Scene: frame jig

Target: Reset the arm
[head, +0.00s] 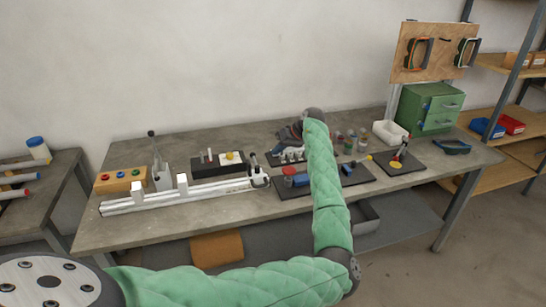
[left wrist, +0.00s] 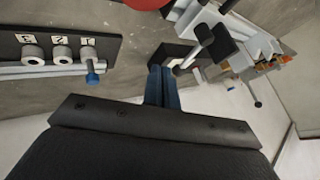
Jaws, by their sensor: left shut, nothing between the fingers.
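My left arm, in a green quilted sleeve, comes in from the lower left of the head view, bends at an elbow near the bottom and reaches up over the workbench (head: 120,222). Its dark gripper (head: 288,134) is partly hidden behind the wrist, above the back middle of the bench. In the left wrist view the blue fingers (left wrist: 162,82) are together with nothing between them. My right gripper is in neither view.
A white rail jig (head: 150,203) with a clamp lies along the bench's left front; part shows in the left wrist view (left wrist: 222,45). A black labelled holder (left wrist: 60,45) is nearby. Right are a dark tray (head: 355,174), white bin (head: 390,133) and green drawer cabinet (head: 430,108).

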